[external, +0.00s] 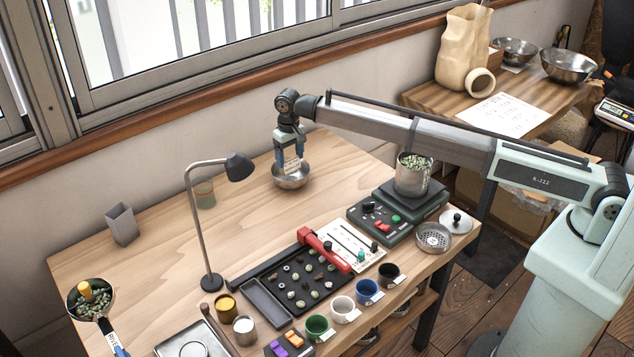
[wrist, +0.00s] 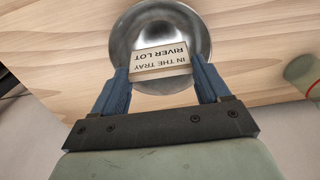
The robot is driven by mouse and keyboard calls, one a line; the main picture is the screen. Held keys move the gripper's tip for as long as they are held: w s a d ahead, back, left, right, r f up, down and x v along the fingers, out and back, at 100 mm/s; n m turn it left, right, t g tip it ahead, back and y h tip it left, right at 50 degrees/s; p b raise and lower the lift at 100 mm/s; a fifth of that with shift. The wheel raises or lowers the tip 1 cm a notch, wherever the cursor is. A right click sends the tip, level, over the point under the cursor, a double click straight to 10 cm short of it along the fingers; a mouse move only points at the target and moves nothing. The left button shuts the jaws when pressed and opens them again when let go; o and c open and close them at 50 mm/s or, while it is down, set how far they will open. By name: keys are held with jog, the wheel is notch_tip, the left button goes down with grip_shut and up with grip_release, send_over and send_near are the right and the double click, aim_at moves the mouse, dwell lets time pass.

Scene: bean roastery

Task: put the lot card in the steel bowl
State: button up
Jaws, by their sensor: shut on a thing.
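The lot card (wrist: 160,61) is a small cream block with dark printed words, "RIVER LOT" and "IN THE TRAY" readable in the wrist view. My gripper (wrist: 160,75) is shut on it, one blue finger at each end. The steel bowl (wrist: 161,18) lies beneath the card in the wrist view, and the card covers part of its inside. In the external view my gripper (external: 290,158) points down over the steel bowl (external: 292,181) at the back of the table. The card (external: 292,166) shows there at the bowl's rim height or slightly above; I cannot tell exactly.
A desk lamp (external: 238,166) and a greenish jar (external: 204,192) stand left of the bowl. A pot of green beans (external: 413,178) sits on a scale to the right. A black sorting tray (external: 327,291) and several cups fill the front. Table around the bowl is clear.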

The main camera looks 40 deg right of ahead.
aim_at(290, 166)
jog(key=shift+f, duration=1.85)
jog(key=shift+f, duration=0.35)
jog(key=o, duration=1)
notch_tip(290, 166, up, 13)
jog(key=shift+f, duration=0.15)
